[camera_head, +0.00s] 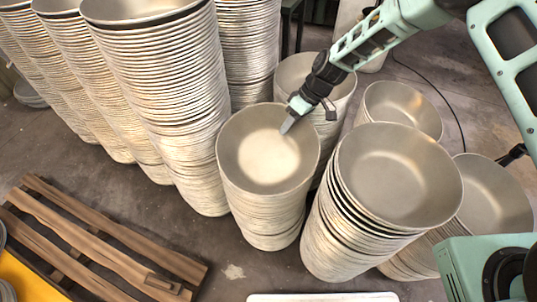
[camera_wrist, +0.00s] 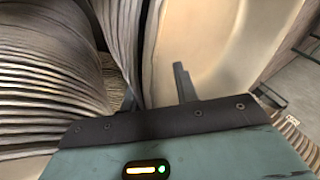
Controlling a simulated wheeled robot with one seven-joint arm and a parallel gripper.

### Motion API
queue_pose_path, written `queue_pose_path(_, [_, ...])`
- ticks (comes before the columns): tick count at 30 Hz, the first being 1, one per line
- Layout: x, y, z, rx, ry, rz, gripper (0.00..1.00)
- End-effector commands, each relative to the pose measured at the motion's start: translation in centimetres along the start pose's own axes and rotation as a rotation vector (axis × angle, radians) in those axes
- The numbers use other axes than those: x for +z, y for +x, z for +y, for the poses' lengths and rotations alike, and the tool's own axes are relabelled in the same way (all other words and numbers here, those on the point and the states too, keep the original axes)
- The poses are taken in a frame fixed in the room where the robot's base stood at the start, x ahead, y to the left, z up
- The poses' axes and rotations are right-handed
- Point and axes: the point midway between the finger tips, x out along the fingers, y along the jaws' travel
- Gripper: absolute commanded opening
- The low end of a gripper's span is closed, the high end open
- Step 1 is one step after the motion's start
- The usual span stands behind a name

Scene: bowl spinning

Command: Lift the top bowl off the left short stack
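The left short stack (camera_head: 262,215) of pale metal bowls stands near the middle of the head view. Its top bowl (camera_head: 262,165) faces up, with a smooth, empty inside. My gripper (camera_head: 287,126) reaches down over the far right part of this bowl's rim, and one finger shows against the inside. In the wrist view my gripper (camera_wrist: 154,80) has its two dark fingers apart. The near bowl's rim (camera_wrist: 150,45) runs between them, with the right finger against the bowl's inside. Part of the left finger is hidden. I cannot tell whether either finger touches the bowl.
A right short stack (camera_head: 395,175) stands close beside it. More bowl stacks (camera_head: 403,105) stand behind and to the right. Tall bowl stacks (camera_head: 165,95) rise at the left. A wooden pallet (camera_head: 105,235) lies on the floor at lower left.

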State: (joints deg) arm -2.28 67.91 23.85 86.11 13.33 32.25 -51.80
Motion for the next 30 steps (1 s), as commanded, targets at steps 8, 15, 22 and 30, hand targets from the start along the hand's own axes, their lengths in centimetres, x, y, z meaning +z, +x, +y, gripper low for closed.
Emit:
queue_pose_path(8, [0.0, -0.1, 0.0, 0.0, 0.0, 0.0, 0.0])
queue_pose_path(15, [-0.1, -0.2, 0.0, 0.0, 0.001, 0.002, 0.0])
queue_pose_path(22, [-0.4, -0.9, -0.2, 0.002, 0.001, 0.005, 0.0])
queue_pose_path(30, [-1.6, -5.1, -2.2, 0.002, -0.002, 0.004, 0.0])
